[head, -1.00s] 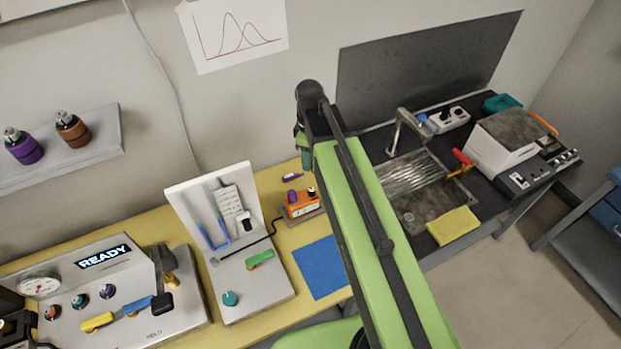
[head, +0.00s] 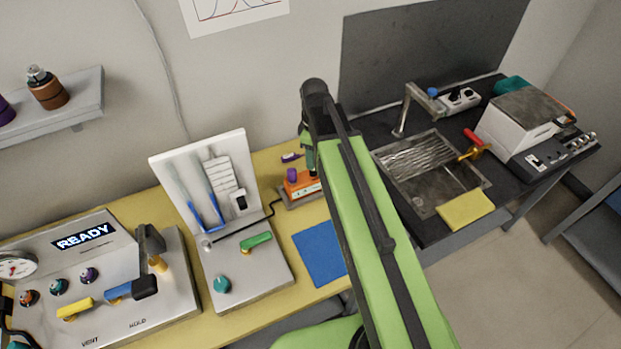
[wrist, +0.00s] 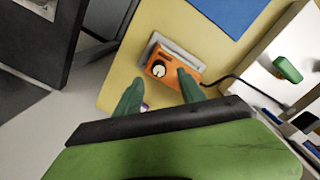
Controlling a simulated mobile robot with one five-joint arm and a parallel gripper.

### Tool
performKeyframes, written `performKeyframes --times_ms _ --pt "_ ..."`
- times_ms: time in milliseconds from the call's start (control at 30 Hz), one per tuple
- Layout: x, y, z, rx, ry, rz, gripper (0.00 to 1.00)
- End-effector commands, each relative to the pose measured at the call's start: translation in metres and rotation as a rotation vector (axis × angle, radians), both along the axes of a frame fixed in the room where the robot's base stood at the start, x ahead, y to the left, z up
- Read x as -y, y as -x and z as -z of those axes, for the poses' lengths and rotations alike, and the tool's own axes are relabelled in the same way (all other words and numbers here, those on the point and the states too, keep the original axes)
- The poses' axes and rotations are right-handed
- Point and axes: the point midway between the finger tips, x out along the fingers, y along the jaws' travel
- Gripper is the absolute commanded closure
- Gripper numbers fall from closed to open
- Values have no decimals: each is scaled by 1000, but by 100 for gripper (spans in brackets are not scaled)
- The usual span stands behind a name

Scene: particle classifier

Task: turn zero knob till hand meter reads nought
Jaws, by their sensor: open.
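The hand meter, a small orange box (head: 300,188), sits in a grey tray on the yellow bench. A purple knob (head: 292,175) stands on its top. In the wrist view the orange box (wrist: 172,66) has a round white dial (wrist: 158,71) with a dark mark, too small to read. My gripper (wrist: 157,83) has its two green fingers apart with nothing between them. The fingers point toward the box, the right one overlapping its edge in the picture; contact cannot be told. My arm partly covers the box's right side in the head view.
A black cable (head: 262,226) runs from the box to a white stand (head: 235,290). A blue mat (head: 318,252) lies in front. A small purple item (head: 291,157) lies behind the box. A READY console (head: 70,250) stands left, a sink (head: 430,175) right.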

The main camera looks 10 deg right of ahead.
Motion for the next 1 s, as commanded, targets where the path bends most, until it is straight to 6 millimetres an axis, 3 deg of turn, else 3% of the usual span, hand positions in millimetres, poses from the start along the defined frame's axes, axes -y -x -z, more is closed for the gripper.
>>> performKeyframes --times_ms 33,200,600,933,1000 --pt "0 0 22 0 0 0 53" --pt "0 0 52 0 0 1 53" --pt "1 0 57 0 0 1 55" --pt "1 0 57 0 0 2 98" --pt "1 0 57 0 0 2 100"
